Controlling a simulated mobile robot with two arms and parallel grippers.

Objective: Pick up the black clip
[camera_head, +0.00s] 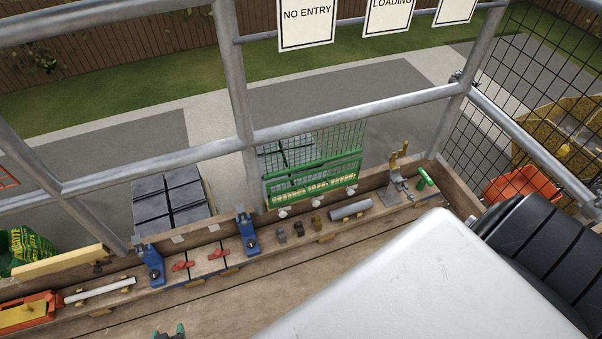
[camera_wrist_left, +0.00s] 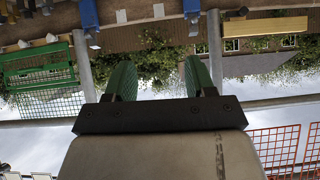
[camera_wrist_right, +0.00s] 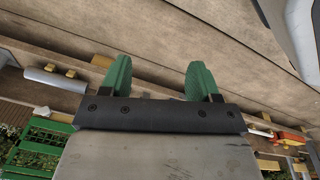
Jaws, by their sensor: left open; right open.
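Three small clips stand in a row on the plank shelf in the head view: a grey one (camera_head: 281,236), a very dark one (camera_head: 298,229) that looks like the black clip, and an ochre one (camera_head: 316,222). My left gripper (camera_head: 170,332) shows only its green fingertips at the bottom edge, left of and nearer than the clips. In the left wrist view its fingers (camera_wrist_left: 160,78) are apart with nothing between them. My right gripper is not seen in the head view. In the right wrist view its green fingers (camera_wrist_right: 158,78) are apart and empty above the planks.
A grey tube (camera_head: 350,210) lies right of the clips. Blue holders (camera_head: 248,233) and red clamps (camera_head: 218,252) stand to their left. A green mesh rack (camera_head: 312,180) and metal rails (camera_head: 350,126) rise behind. The boards in front of the shelf (camera_head: 230,300) are clear.

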